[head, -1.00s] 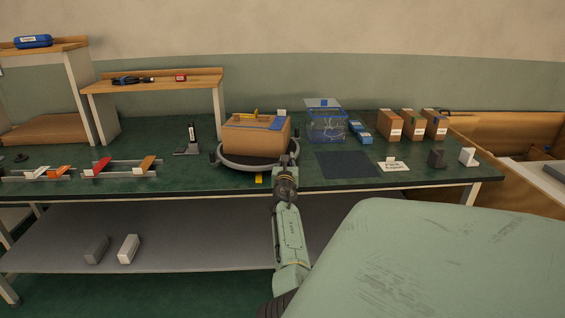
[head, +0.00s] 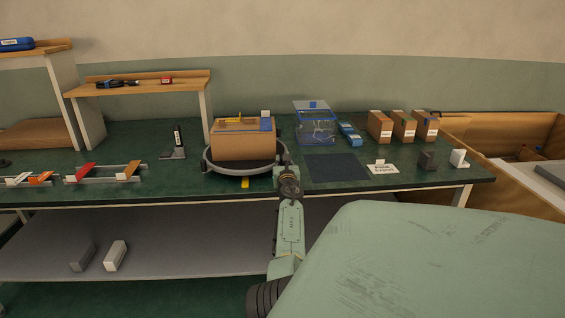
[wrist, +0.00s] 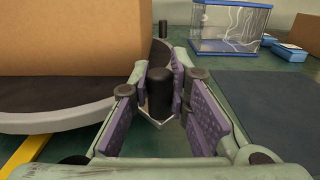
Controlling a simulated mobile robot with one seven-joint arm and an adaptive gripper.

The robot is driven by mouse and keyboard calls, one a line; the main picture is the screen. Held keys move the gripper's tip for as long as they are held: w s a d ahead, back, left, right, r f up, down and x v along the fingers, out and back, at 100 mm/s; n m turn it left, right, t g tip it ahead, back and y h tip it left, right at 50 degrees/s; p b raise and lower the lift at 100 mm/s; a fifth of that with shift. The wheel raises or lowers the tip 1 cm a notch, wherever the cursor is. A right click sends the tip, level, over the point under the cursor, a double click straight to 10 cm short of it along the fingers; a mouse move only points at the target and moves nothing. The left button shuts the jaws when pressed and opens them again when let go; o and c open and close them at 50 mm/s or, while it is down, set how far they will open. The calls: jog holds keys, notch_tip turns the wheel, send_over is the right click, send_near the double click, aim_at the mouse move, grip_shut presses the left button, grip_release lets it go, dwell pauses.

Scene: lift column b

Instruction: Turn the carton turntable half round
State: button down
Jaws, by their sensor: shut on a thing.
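The brown carton (head: 243,147) sits on the round grey turntable (head: 240,171) on the green bench. Its front face is nearly square to the head view. A yellow thing, blue marking and a white block (head: 266,113) show on its top. A dark knob (head: 207,153) stands at the turntable's left rim. In the wrist view my gripper (wrist: 160,93) has its purple pads closed around an upright black peg (wrist: 158,92) at the rim, right of the carton (wrist: 70,50). In the head view my gripper (head: 282,158) is at the turntable's right edge, its fingertips too small to make out.
A yellow mark (head: 245,183) lies in front of the turntable. A clear blue-edged box (head: 315,130) and a dark mat (head: 335,167) are to the right. A black stapler-like thing (head: 177,145) stands left. Small cartons (head: 403,127) stand farther right.

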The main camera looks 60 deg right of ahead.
jog(key=shift+s+d, duration=0.15)
jog(key=shift+d, duration=0.15)
dwell(0.4)
jog(key=c, duration=1.5)
grip_release()
